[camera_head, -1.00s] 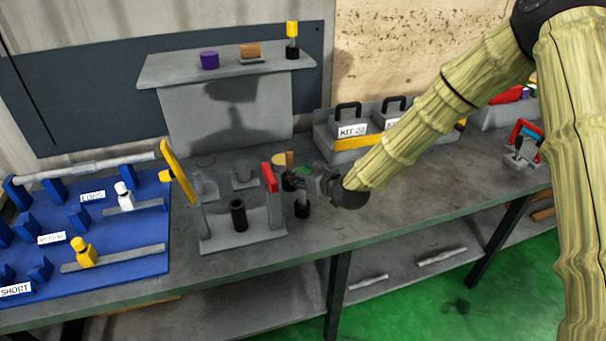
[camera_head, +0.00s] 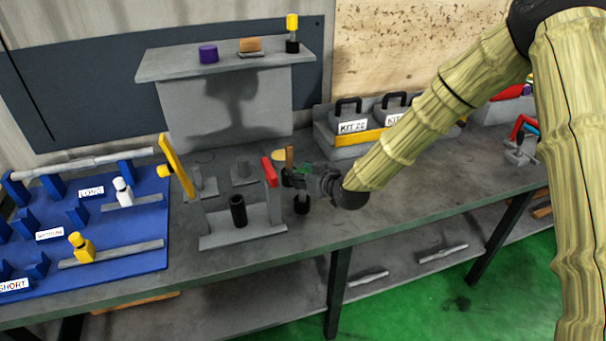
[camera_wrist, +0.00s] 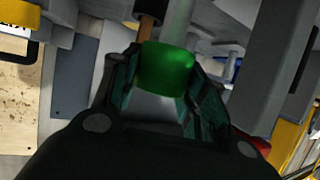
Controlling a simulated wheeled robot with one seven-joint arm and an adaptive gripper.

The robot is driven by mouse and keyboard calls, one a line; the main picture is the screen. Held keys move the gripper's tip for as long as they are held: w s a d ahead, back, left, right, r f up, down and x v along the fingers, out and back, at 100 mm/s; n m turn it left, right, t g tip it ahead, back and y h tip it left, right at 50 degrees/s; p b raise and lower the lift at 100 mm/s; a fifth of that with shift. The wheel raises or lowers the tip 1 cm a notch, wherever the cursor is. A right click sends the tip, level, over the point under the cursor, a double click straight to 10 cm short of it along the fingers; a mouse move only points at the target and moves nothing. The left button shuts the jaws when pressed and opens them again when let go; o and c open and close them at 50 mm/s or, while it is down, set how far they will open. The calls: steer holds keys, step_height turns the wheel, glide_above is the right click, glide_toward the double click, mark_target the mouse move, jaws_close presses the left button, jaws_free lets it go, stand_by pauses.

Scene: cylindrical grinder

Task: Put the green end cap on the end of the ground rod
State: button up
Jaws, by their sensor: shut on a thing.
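The green end cap (camera_wrist: 166,68) is between the two fingers of my gripper (camera_wrist: 165,90) in the wrist view. The fingers press on its sides. In the head view my gripper (camera_head: 305,180) is just right of the red-tipped post of the grey fixture, and the cap is a small green patch. A pale upright cylinder (camera_wrist: 184,22) shows right behind the cap in the wrist view; I cannot tell whether they touch or whether it is the ground rod. A long grey rod (camera_head: 85,162) lies across the blue rack's supports.
The grey fixture (camera_head: 218,243) with a black cup (camera_head: 238,211) stands left of my gripper. A brown upright handle (camera_wrist: 145,30) is close beside the cap. The blue rack (camera_head: 130,265) is at left, kit boxes (camera_head: 352,133) behind. Bench at the front right is clear.

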steer(key=shift+f, duration=0.45)
steer(key=o, duration=0.9)
steer(key=shift+o, duration=0.2)
steer(key=v, duration=1.2)
